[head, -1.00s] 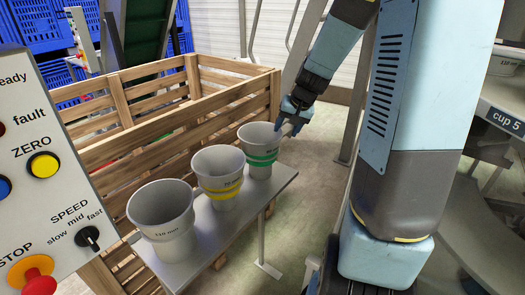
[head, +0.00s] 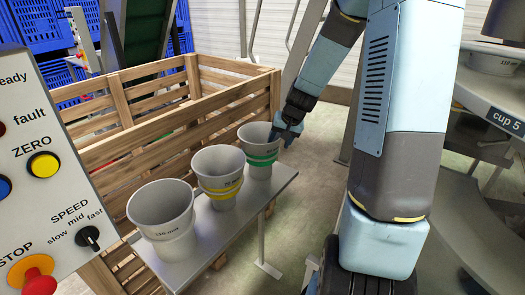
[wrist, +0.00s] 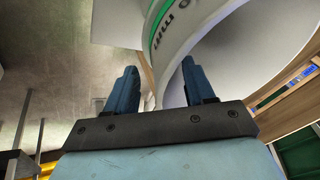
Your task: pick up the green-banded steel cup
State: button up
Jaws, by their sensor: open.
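The green-banded steel cup (head: 257,171) stands upright at the far end of a narrow grey shelf (head: 229,222). My gripper (head: 279,134) is at the right side of this cup, close to its rim. In the wrist view my gripper (wrist: 159,78) is open, its two blue fingers apart. The green-banded cup (wrist: 205,28) fills the top of that view, and part of its wall shows between the fingers. I cannot tell whether either finger touches it.
A yellow-banded cup (head: 219,164) and a larger plain grey cup (head: 162,214) stand nearer on the same shelf. A wooden slatted crate (head: 190,128) is behind the shelf. A control panel (head: 42,170) stands at left. Open floor lies right of the shelf.

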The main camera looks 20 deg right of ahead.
grip_shut()
dwell(0.4)
